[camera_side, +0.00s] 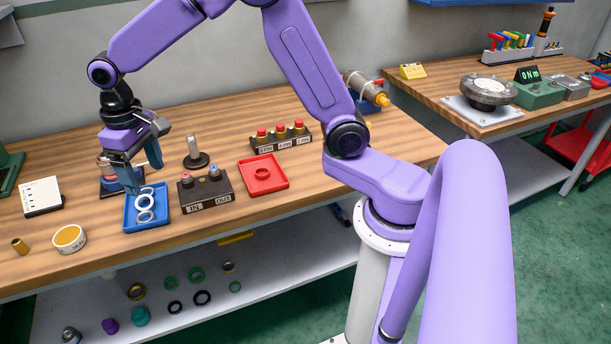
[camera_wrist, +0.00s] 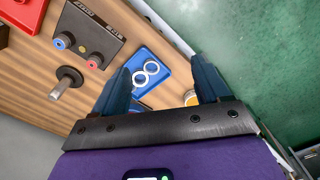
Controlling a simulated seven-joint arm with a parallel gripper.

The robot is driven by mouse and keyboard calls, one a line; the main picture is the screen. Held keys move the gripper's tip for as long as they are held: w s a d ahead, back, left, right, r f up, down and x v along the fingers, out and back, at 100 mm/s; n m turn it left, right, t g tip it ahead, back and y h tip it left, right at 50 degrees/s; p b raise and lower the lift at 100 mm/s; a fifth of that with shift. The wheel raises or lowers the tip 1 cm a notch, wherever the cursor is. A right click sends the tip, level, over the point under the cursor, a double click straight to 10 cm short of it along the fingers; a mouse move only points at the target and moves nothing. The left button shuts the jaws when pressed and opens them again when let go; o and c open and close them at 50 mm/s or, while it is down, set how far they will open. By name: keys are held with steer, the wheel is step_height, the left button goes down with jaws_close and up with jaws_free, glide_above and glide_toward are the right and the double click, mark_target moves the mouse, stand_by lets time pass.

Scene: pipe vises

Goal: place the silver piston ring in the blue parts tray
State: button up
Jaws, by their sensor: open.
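The blue parts tray (camera_side: 161,206) lies on the bench at the left, below my gripper. It also shows between my fingers in the wrist view (camera_wrist: 142,55).
A black IN/OUT block (camera_side: 205,191) stands close to the tray's right. Beyond are a red tray (camera_side: 263,175), a dark upright post (camera_side: 194,153) and a button box (camera_side: 281,136). A round yellow-topped tin (camera_side: 69,238) is left of the tray. Bare wood lies in front.

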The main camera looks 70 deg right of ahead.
steer(key=s+d+n, duration=0.4)
steer(key=s+n, duration=0.1)
steer(key=s, duration=1)
steer(key=s+d+n, duration=0.4)
steer(key=s+n, duration=0.2)
steer(key=s, duration=0.9)
steer(key=shift+s+r, duration=0.3)
steer(key=shift+d, duration=0.1)
